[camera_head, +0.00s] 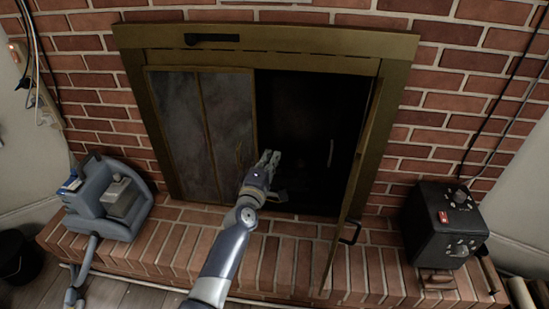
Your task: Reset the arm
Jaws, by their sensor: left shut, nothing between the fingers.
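My left arm reaches in from the bottom of the head view toward the fireplace. My left gripper (268,158) is shut and empty, in front of the dark right half of the fireplace opening (305,125). The fireplace has a brass-coloured frame (280,38). Its left panels (205,130) are closed. Its right door (356,160) stands swung open toward me, seen nearly edge-on, with a black handle (351,232). The gripper is left of this open door and apart from it. My right gripper does not show.
A brick hearth ledge (290,262) runs below the opening. A grey-blue machine (108,198) stands on its left end and a black box with knobs (443,225) on its right. Cables hang at both sides. A dark bucket (18,258) is at the lower left.

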